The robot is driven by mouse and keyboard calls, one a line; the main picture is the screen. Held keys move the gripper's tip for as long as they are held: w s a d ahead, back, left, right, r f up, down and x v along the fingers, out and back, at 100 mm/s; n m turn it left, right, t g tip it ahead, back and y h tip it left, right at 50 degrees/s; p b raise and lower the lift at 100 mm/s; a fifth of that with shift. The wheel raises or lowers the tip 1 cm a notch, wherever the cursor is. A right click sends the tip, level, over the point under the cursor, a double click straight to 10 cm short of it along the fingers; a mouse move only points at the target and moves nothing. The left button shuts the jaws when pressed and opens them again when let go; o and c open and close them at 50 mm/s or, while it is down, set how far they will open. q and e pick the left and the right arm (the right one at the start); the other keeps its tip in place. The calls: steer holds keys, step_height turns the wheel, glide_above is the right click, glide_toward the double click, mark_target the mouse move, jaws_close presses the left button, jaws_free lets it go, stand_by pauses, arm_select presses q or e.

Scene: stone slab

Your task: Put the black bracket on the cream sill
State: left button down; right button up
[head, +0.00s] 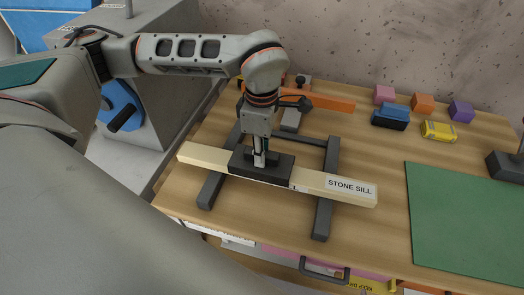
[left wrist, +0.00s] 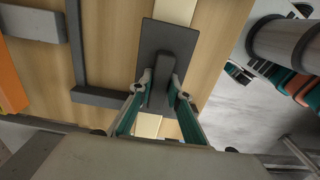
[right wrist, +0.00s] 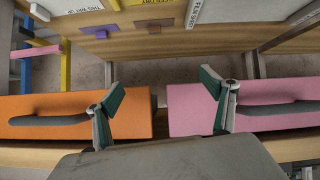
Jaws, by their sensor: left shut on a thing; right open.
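The black bracket (head: 279,168) is a flat dark plate with a raised rib. It lies across the middle of the cream sill (head: 312,182), a long pale bar labelled STONE SILL; whether it touches the sill fully I cannot tell. My left gripper (head: 260,158) points down over the bracket and is shut on its rib. In the left wrist view the two fingers (left wrist: 162,85) clasp the rib of the bracket (left wrist: 168,37), with the sill (left wrist: 174,10) showing beyond the plate. My right gripper (right wrist: 163,82) is open and empty, with an orange drawer and a pink drawer behind it.
The sill rests across a dark grey frame (head: 324,211) on the wooden table. A green mat (head: 465,220) lies to the right. Coloured blocks, including a blue one (head: 391,117) and a yellow one (head: 439,130), stand at the back. An orange bar (head: 325,102) lies behind the frame.

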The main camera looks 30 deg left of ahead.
arm_select(q)
steer(key=c, duration=1.9)
jaws_free()
arm_select(e)
steer(key=shift+f, duration=0.1)
arm_select(q)
steer(key=shift+r+p, duration=0.5)
steer(key=shift+r, duration=0.05)
step_height(320, 180, up, 4)
steer(key=p, duration=0.3)
steer(key=shift+r, duration=0.25)
step_height(320, 180, up, 3)
steer(key=shift+r, duration=2.35)
arm_select(e)
steer(key=shift+s+d+r+h, duration=0.4)
steer(key=shift+s+d+r, duration=0.15)
steer(key=shift+d+r, duration=0.25)
steer(key=shift+d, duration=0.25)
